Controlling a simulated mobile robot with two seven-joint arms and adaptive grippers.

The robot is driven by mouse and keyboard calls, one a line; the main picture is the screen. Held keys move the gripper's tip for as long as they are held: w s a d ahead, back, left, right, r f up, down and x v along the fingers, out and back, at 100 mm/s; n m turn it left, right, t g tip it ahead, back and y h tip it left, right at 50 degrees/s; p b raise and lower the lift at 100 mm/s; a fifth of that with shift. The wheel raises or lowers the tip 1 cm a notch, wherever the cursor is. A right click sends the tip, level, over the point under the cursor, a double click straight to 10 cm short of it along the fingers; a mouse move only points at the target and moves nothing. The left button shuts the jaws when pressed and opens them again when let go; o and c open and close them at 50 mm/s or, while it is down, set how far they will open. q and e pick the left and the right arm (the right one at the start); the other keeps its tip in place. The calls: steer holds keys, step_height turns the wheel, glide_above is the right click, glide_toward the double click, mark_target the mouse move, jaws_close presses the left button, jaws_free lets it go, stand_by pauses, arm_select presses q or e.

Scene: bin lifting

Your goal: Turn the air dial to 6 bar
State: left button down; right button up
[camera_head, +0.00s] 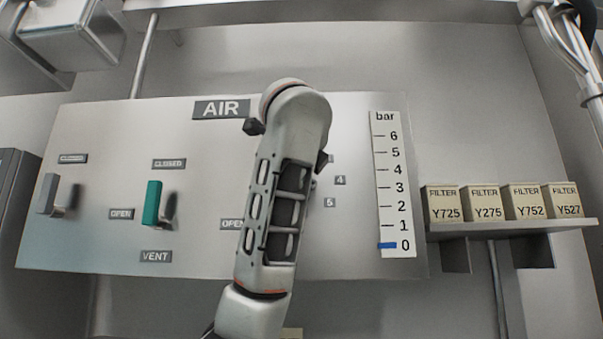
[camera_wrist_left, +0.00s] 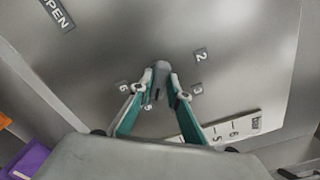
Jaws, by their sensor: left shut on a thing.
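My left gripper (camera_wrist_left: 162,84) is shut on a grey dial knob (camera_wrist_left: 162,69) on the metal air panel (camera_head: 345,255). The number labels 2, 5 and 6 show around the knob in the wrist view. In the head view my arm stands in front of the dial and hides it and the gripper; only small labels such as 4 and 5 show to its right. The bar scale (camera_head: 393,185) runs from 0 to 6, and its blue marker (camera_head: 387,246) is at 0. My right gripper is not in view.
Left on the panel are a grey lever (camera_head: 49,194) and a green lever (camera_head: 152,203) with OPEN and CLOSED labels. A shelf (camera_head: 510,229) with several filter boxes (camera_head: 483,204) is at the right. Purple (camera_wrist_left: 28,163) and orange things show at the wrist view's left edge.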

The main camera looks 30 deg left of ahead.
arm_select(q)
steer(key=m+p, duration=0.1)
steer(key=m, duration=0.9)
steer(key=shift+m, duration=0.3)
steer(key=shift+f+m, duration=0.1)
steer(key=shift+m, duration=0.2)
steer(key=c, duration=1.9)
jaws_free()
steer(key=shift+s+d, duration=0.1)
steer(key=v, duration=1.2)
